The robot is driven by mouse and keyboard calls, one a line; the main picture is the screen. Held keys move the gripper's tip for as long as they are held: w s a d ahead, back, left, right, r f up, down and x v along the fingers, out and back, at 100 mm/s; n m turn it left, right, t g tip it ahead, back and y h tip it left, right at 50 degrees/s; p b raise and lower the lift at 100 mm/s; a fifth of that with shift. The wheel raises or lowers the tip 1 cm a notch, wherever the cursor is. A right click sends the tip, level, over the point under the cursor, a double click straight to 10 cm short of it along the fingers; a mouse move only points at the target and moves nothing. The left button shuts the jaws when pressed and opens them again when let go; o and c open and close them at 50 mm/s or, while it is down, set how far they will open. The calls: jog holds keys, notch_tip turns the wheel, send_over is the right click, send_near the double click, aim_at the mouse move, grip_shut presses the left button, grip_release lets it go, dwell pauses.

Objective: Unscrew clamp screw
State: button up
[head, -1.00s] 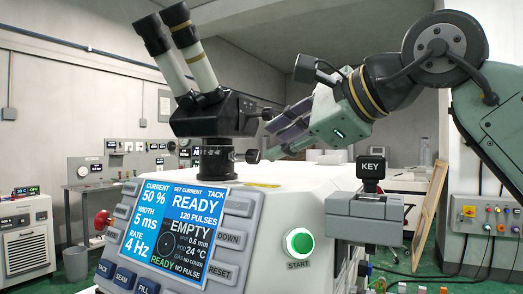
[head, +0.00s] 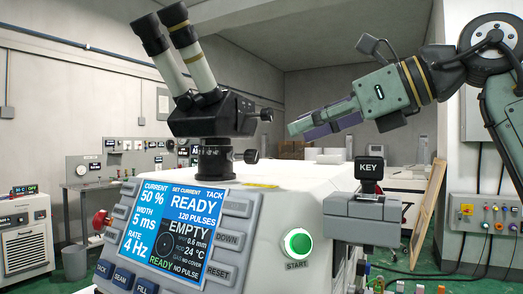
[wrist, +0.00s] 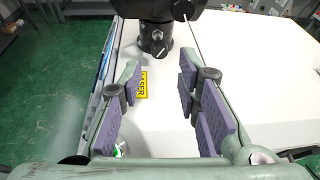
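A black clamp screw (head: 250,156) sticks out to the right from the black collar (head: 216,160) under the microscope (head: 212,113). In the wrist view a knob on the collar (wrist: 158,47), apparently the same screw, faces my gripper beyond the fingertips. My gripper (head: 301,128) is right of the screw and a little higher, apart from it. In the wrist view its purple-padded fingers (wrist: 160,68) are spread with nothing between them. The screw's thread is hidden in the collar.
The white machine top (head: 300,172) lies below my gripper, with a yellow laser label (wrist: 142,86). A KEY switch (head: 369,172) stands up on a grey bracket at the right. A green START button (head: 298,243) is on the front. Space right of the microscope is clear.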

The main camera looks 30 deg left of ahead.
aim_at(256, 155)
jog(key=m, duration=0.1)
jog(key=w+m+g, duration=0.1)
jog(key=w+f+m+g, duration=0.1)
jog(key=m, duration=0.1)
jog(key=shift+w+a, duration=0.1)
jog(key=shift+a, duration=0.15)
jog(key=shift+w+a+f+m+g, duration=0.2)
jog(key=shift+w+f+m+g, duration=0.2)
jog(key=shift+m+g, duration=0.45)
jog(key=shift+a+f, duration=0.15)
jog(key=p+x, duration=0.1)
jog(key=x, duration=0.9)
jog(key=shift+s+a+p, duration=0.1)
jog(key=shift+a+p, duration=0.05)
jog(key=shift+p, duration=0.15)
jog(key=shift+c, duration=0.5)
grip_shut()
